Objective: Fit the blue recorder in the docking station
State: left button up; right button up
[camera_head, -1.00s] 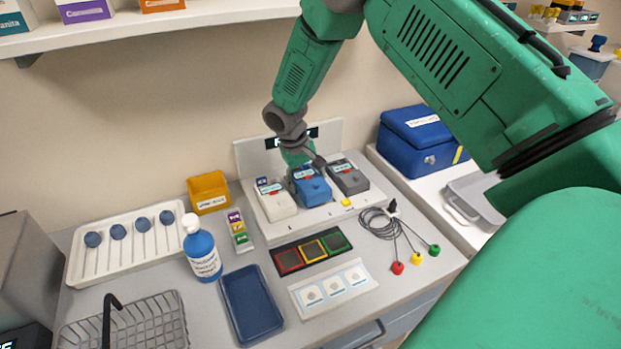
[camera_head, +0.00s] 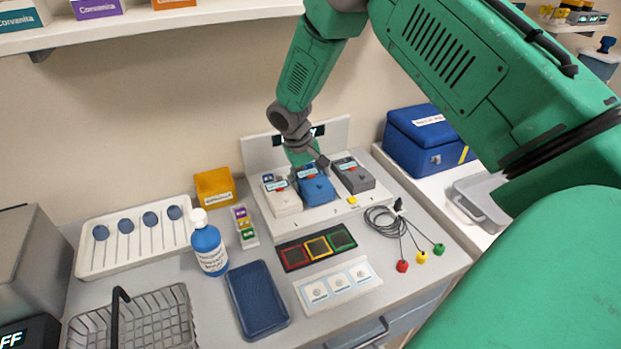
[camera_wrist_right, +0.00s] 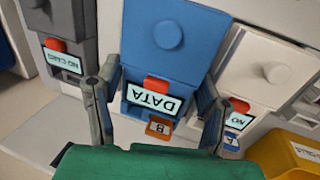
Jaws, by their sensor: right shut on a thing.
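The blue recorder (camera_head: 318,190) is in the middle place of the white docking station (camera_head: 325,215), between a white recorder (camera_head: 283,198) and a grey recorder (camera_head: 354,178). My right gripper (camera_head: 310,167) is at its back edge. In the right wrist view, the gripper (camera_wrist_right: 155,98) has one finger along each side of the blue recorder (camera_wrist_right: 170,55), shut on it. Its screen reads DATA, and an orange B tag (camera_wrist_right: 159,128) shows beside it. The grey one's screen reads NO CARD. Whether the blue recorder is fully seated I cannot tell. My left gripper is out of view.
In front lie a strip of red, yellow and green squares (camera_head: 316,246), a white card (camera_head: 338,286) and a cable with coloured ends (camera_head: 402,236). A blue bottle (camera_head: 208,247), blue tray (camera_head: 257,299) and yellow bin (camera_head: 214,187) stand left. A blue box (camera_head: 425,140) stands right.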

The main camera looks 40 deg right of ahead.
aim_at(321, 173)
jog(key=shift+d+f, duration=0.15)
jog(key=shift+d, duration=0.45)
jog(key=shift+d+f, duration=0.15)
jog(key=shift+d, duration=0.4)
jog(key=shift+a+r, duration=0.2)
jog(key=shift+a, duration=0.05)
jog(key=shift+d+f, duration=0.2)
jog(key=shift+d, duration=0.75)
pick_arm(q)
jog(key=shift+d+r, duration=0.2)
pick_arm(e)
jog(key=shift+a+r, duration=0.2)
jog(key=shift+a, duration=0.3)
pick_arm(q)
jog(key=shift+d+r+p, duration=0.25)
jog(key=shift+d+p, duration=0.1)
pick_arm(e)
jog(key=shift+d+f, duration=0.1)
jog(key=shift+f, duration=0.05)
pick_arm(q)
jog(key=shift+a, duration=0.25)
pick_arm(e)
jog(key=shift+a, duration=0.25)
pick_arm(q)
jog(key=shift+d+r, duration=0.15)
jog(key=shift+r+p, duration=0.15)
jog(key=shift+p, duration=0.15)
pick_arm(e)
jog(key=shift+a, duration=0.15)
